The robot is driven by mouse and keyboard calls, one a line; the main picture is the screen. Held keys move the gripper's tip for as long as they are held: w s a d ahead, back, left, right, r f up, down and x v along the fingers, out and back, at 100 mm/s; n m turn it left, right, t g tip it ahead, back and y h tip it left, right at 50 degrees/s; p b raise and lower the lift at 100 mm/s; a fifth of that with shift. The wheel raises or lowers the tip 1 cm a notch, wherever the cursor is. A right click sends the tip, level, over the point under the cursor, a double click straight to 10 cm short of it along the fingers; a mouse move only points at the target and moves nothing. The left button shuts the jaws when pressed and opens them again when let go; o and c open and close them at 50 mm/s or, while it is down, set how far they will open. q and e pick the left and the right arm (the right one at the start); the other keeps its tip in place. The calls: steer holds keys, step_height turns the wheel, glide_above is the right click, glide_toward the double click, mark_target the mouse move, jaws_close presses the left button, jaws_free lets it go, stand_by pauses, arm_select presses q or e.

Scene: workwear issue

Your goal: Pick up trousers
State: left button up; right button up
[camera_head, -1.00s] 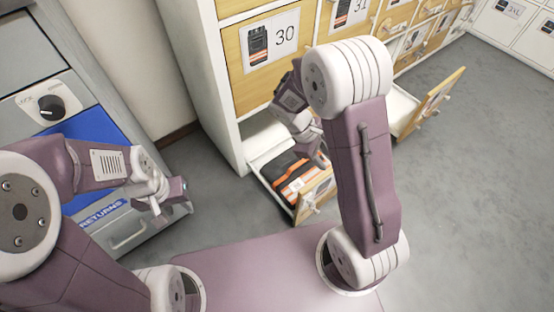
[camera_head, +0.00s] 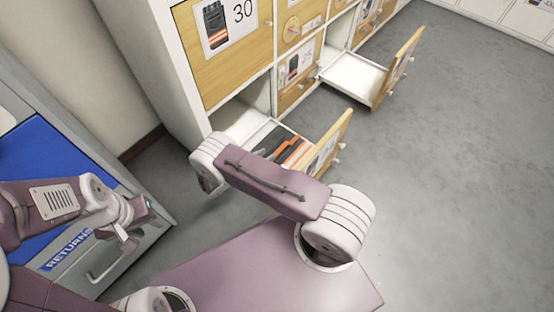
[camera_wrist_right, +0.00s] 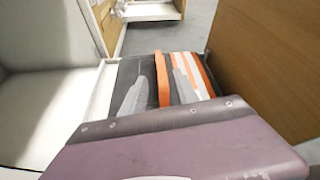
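The trousers (camera_head: 285,148) are folded, black with orange and pale bands, and lie in a pulled-out low drawer (camera_head: 326,145). In the right wrist view the trousers (camera_wrist_right: 150,75) fill the middle, with two grey tapered shapes over them; I cannot tell whether these are fingers or patches. My purple right-arm housing covers the near part of the drawer there. In the head view my right arm hides its own gripper, which is down by this drawer. My left gripper (camera_head: 132,230) hangs far left of the trousers, in front of the returns unit; its finger gap is unclear.
A second open drawer (camera_head: 352,72), apparently empty, stands further right. The cabinet with a drawer front marked 30 (camera_head: 222,45) rises behind. The blue-and-grey returns unit (camera_head: 50,160) is at the left. Grey floor (camera_head: 460,170) is clear at the right.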

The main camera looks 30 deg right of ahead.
mark_target(280, 149)
steer(key=b+x, duration=0.2)
steer(key=x, duration=0.1)
steer(key=shift+d+f+b, duration=0.15)
steer(key=shift+f+b, duration=0.2)
steer(key=shift+w+d, duration=0.1)
steer(key=shift+d, duration=0.15)
steer(key=b+x, duration=0.4)
steer(key=x, duration=0.1)
steer(key=shift+a+f+b, duration=0.15)
steer(key=shift+f+b, duration=0.2)
steer(key=shift+f, duration=0.05)
steer(key=shift+r, duration=0.2)
jaws_close()
